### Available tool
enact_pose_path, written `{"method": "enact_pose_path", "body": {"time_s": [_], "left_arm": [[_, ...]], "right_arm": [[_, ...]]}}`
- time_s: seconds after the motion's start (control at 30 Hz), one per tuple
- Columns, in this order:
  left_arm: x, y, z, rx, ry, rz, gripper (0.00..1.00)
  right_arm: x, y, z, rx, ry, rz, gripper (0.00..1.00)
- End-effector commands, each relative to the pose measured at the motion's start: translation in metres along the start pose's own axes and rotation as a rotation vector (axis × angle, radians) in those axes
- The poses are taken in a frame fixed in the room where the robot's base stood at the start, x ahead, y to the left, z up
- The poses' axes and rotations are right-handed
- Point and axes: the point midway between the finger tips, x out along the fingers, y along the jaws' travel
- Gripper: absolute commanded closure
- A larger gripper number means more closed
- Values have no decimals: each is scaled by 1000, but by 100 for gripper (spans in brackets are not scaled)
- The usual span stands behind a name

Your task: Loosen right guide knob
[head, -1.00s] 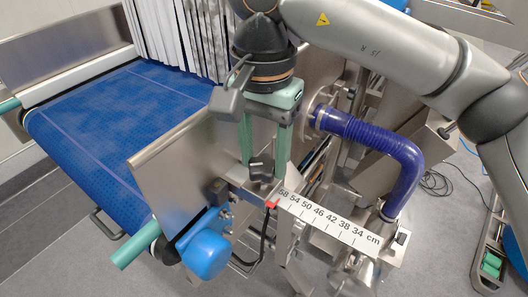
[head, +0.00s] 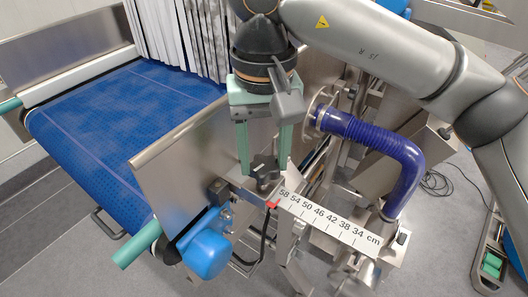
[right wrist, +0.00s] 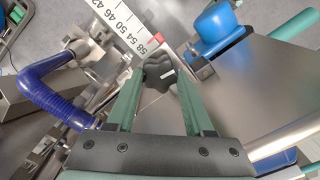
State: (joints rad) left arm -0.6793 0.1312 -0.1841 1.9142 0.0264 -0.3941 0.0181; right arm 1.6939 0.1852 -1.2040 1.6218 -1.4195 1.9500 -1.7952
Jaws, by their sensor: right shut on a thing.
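The right guide knob is a dark lobed knob (head: 264,172) on a metal bracket at the end of the white scale. My right gripper (head: 264,165) reaches down from above with its green fingers on either side of the knob, shut on it. In the right wrist view the knob (right wrist: 161,76) sits between the two green fingertips (right wrist: 160,92), its white mark pointing to the right. A red pointer (head: 272,205) lies beside the 58 end of the scale (head: 325,222). My left gripper is not in view.
The blue belt (head: 125,115) and a metal side guide plate (head: 185,160) lie left of the knob. A blue motor-like housing (head: 205,250) hangs below. A purple corrugated hose (head: 375,145) curves at the right, near my right arm.

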Motion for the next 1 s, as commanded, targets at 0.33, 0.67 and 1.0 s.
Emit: {"method": "enact_pose_path", "body": {"time_s": [0.33, 0.67, 1.0], "left_arm": [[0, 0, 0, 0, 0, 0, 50], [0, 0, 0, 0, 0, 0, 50], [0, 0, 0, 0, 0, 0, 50]], "right_arm": [[-1, 0, 0, -15, 2, -2, 100], [-1, 0, 0, -14, 2, -1, 28], [-1, 0, 0, -13, 1, 0, 18]]}}
